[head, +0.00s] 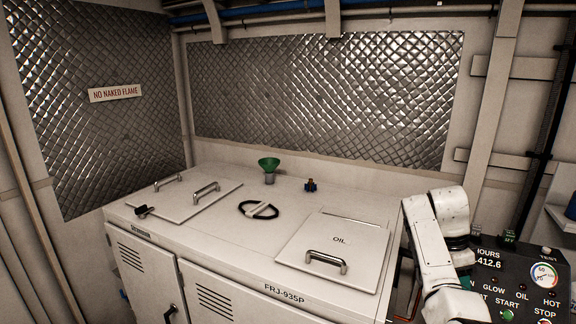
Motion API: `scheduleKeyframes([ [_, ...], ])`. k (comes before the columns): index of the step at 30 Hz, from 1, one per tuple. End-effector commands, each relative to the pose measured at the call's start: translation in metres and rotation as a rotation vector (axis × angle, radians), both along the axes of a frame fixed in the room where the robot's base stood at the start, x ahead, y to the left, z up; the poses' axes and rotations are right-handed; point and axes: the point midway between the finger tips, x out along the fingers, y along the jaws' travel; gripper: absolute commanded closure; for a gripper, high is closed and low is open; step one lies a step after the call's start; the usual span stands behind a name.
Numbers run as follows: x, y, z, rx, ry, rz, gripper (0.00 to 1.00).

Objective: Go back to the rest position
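My arm (436,245) stands at the right of the head view, white and folded, between the white machine cabinet (230,292) and the black control panel. My gripper is not visible, so I cannot see whether it holds anything. A second hatch (182,201) with two handles lies at the left.
The control panel (512,280) is at the right. Quilted metal walls stand behind.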

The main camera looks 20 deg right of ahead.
Motion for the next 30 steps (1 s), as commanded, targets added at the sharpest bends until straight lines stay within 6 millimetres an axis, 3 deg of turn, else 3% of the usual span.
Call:
scheduleKeyframes([
  [1, -0.003, 0.010, -0.021, 0.007, -0.008, 0.065, 0.59],
  [6, -0.016, 0.044, -0.074, 0.029, -0.055, 0.339, 0.59],
  [15, -0.063, 0.117, -0.136, 0.036, -0.128, 0.864, 0.59],
  [23, -0.126, 0.188, -0.153, 0.016, -0.190, 1.340, 0.59],
  [30, -0.179, 0.237, -0.141, -0.022, -0.243, 1.684, 0.59],
])
